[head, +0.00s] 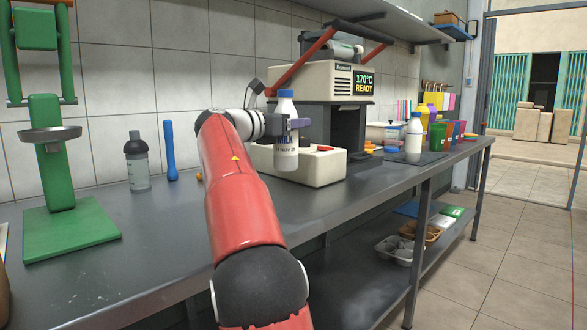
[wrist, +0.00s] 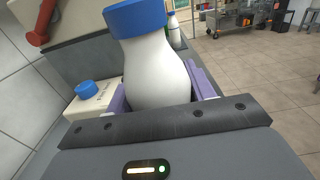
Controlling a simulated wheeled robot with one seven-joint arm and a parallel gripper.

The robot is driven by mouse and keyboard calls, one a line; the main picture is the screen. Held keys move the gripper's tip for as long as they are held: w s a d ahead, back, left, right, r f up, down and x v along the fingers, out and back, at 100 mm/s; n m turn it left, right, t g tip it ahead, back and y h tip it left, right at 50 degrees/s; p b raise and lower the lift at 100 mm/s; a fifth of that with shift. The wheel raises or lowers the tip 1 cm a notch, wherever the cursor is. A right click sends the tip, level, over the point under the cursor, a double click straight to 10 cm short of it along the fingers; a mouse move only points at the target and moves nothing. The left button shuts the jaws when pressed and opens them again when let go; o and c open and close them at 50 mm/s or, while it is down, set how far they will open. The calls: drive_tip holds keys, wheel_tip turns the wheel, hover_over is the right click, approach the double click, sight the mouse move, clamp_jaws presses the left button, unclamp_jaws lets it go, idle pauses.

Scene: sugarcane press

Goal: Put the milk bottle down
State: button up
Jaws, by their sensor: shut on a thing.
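The milk bottle (head: 287,107) is white with a blue cap and stands upright in my gripper (head: 287,126), in front of the cream machine in the head view. It fills the middle of the wrist view (wrist: 155,70), between the purple finger pads on both sides. My gripper (wrist: 158,92) is shut on the bottle. In the head view the bottle's base is in front of the machine's cream base, and I cannot tell how far it is above the counter. A second white bottle with a blue cap (head: 413,138) stands farther right on the counter.
The grey counter (head: 345,197) has free room in front of the cream machine (head: 314,82). A shaker bottle (head: 137,163) and a blue pestle-like tool (head: 170,150) stand left. A green press (head: 60,200) is at far left. Coloured cups (head: 437,139) stand right.

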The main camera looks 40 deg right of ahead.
sight(289, 150)
drive_tip(key=shift+f+b, duration=1.45)
drive_tip(key=shift+f, duration=1.9)
drive_tip(key=shift+f, duration=0.1)
drive_tip(key=o, duration=1.2)
drive_tip(key=shift+o, duration=0.2)
drive_tip(key=shift+a, duration=0.25)
drive_tip(key=a+p, duration=0.1)
drive_tip(key=a, duration=1)
drive_tip(key=shift+s+a, duration=0.3)
drive_tip(key=shift+s, duration=0.15)
